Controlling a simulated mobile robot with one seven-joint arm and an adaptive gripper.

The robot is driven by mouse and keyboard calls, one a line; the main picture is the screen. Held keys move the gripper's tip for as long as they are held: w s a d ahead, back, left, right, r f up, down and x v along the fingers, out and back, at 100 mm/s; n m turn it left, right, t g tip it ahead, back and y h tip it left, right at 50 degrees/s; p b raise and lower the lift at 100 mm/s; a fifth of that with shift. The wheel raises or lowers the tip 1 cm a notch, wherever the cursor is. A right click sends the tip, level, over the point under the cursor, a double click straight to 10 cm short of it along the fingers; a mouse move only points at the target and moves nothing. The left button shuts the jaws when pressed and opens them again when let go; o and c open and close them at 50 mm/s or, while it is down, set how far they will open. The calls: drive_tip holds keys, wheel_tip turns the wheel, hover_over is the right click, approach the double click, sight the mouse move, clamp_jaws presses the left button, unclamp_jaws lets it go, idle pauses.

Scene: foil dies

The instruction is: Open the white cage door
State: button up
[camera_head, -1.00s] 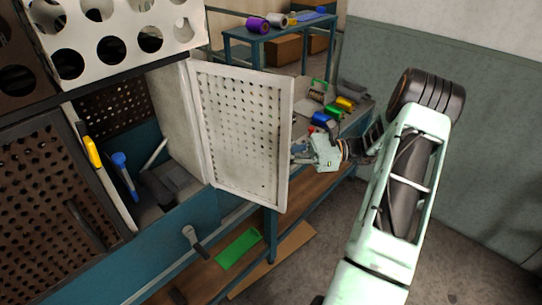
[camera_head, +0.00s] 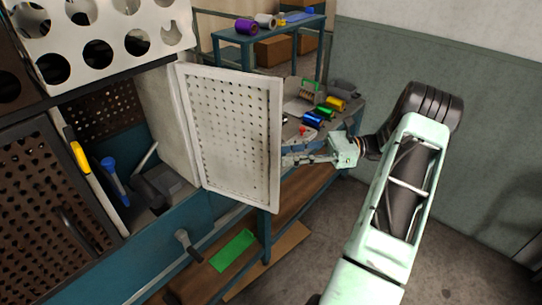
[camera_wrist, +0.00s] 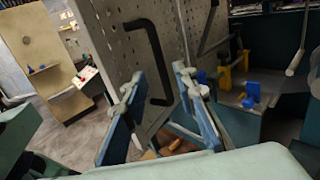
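The white cage door (camera_head: 232,135) is a perforated panel, and it stands swung outward from the cabinet in the head view. Its black bar handle (camera_wrist: 150,50) shows in the wrist view on the perforated face and is hidden in the head view. My gripper (camera_head: 291,160) is just right of the door's free edge, with its fingers pointing toward the door. In the wrist view my gripper (camera_wrist: 154,86) has its two blue-grey fingers spread apart, with the lower handle seen between them. I cannot tell whether they touch the handle or the door.
The open compartment holds a yellow-handled tool (camera_head: 80,157), a blue-handled tool (camera_head: 114,178) and grey items. Colored spools (camera_head: 325,110) lie on the bench behind the door. A blue table (camera_head: 262,38) stands farther back. The floor at the right is clear.

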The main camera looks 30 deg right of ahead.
drive_tip(key=shift+v, duration=2.3)
